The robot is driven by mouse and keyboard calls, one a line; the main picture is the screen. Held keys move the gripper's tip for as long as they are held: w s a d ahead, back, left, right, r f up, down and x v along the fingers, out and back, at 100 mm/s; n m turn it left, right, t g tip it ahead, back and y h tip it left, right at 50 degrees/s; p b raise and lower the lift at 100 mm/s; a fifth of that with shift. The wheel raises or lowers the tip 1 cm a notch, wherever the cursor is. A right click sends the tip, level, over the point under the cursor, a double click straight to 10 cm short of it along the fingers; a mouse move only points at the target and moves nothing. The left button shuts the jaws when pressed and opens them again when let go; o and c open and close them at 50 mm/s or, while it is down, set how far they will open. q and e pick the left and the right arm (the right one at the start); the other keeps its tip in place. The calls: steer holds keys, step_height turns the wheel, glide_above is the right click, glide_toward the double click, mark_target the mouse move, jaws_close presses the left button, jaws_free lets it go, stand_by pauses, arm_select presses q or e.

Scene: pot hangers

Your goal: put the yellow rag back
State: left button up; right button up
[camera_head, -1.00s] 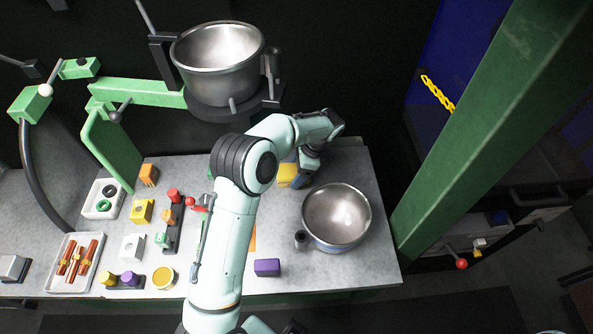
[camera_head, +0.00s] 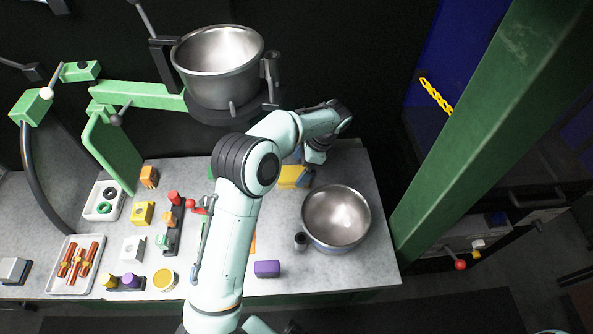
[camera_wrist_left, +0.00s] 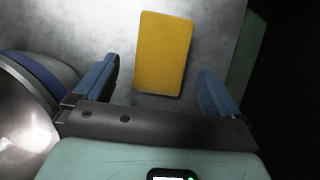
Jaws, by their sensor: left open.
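The yellow rag (camera_head: 289,176) is a flat rectangle lying on the grey tabletop near its back edge, partly hidden by my arm in the head view. It shows whole in the left wrist view (camera_wrist_left: 163,54). My left gripper (camera_head: 306,175) is beside and above it; in the left wrist view the open blue fingers (camera_wrist_left: 158,88) stand on either side of the rag's near end, with nothing between them held. The rag appears to lie free on the table. My right gripper does not show.
A steel bowl (camera_head: 337,216) stands right of the rag, close to my left gripper in the wrist view. A steel pot (camera_head: 218,60) sits on a green hanger arm (camera_head: 140,92). A purple block (camera_head: 267,269) lies in front. A green post (camera_head: 480,130) rises at right.

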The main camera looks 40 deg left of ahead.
arm_select(q)
steer(key=p+v, duration=0.1)
steer(key=v, duration=0.7)
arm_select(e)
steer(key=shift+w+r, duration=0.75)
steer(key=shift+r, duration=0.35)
